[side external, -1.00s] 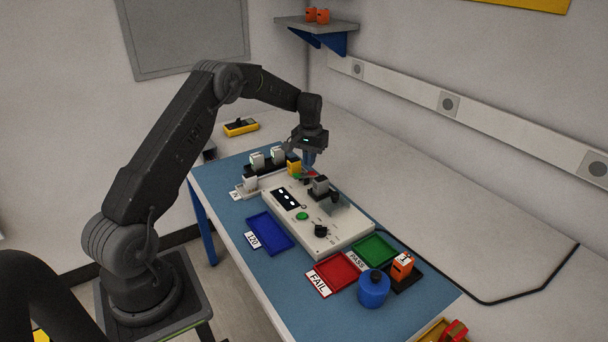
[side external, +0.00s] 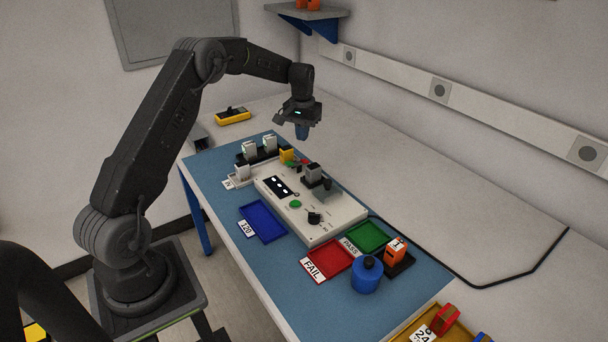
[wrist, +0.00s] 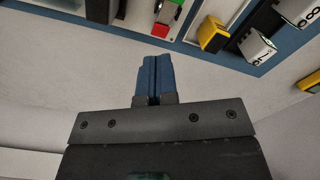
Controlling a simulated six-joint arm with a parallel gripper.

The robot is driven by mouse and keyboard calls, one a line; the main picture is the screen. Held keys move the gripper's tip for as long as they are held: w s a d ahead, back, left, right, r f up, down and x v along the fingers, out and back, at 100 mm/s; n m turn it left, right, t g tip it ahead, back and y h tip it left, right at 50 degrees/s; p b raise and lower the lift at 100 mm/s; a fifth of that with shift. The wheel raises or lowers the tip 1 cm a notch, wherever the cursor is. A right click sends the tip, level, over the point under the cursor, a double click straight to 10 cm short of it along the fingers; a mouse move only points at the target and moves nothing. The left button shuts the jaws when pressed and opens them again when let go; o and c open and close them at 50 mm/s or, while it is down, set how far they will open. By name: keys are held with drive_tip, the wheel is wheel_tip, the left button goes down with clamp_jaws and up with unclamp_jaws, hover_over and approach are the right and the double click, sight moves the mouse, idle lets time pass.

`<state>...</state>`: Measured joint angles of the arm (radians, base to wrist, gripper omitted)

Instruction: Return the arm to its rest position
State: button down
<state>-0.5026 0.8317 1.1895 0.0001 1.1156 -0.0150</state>
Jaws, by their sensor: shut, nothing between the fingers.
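My gripper (side external: 302,132) hangs in the air above the far end of the blue-topped table (side external: 263,268). Its blue fingers point down and are pressed together with nothing between them. In the wrist view the closed blue fingers of my gripper (wrist: 153,75) show side by side over a plain grey surface. In the side view my arm is bent, with its elbow high and its forearm reaching out over the table. The gripper is clear of everything on the table.
Below stand a tester box (side external: 318,227) with a grey block (side external: 312,173) on it, and a row of white blocks (side external: 249,150). Blue (side external: 262,221), red (side external: 327,262) and green (side external: 367,237) trays lie nearer.

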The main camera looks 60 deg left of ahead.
drive_tip(key=s+d+r+m+t, duration=0.1)
drive_tip(key=s+d+r+m, duration=0.1)
drive_tip(key=s+d+r, duration=0.55)
drive_tip(key=s+d+r+m+t, duration=0.15)
drive_tip(key=s+d+r, duration=0.25)
drive_tip(key=d+r, duration=0.6)
drive_tip(key=s+d+t, duration=0.1)
drive_tip(key=s+d, duration=0.2)
drive_tip(key=s, duration=0.3)
drive_tip(key=s+d+m+t, duration=0.1)
drive_tip(key=s+d, duration=0.2)
drive_tip(key=s, duration=0.4)
drive_tip(key=s+d+f+m+t, duration=0.1)
drive_tip(key=s+d, duration=0.3)
drive_tip(key=s, duration=0.2)
drive_tip(key=shift+s, duration=0.15)
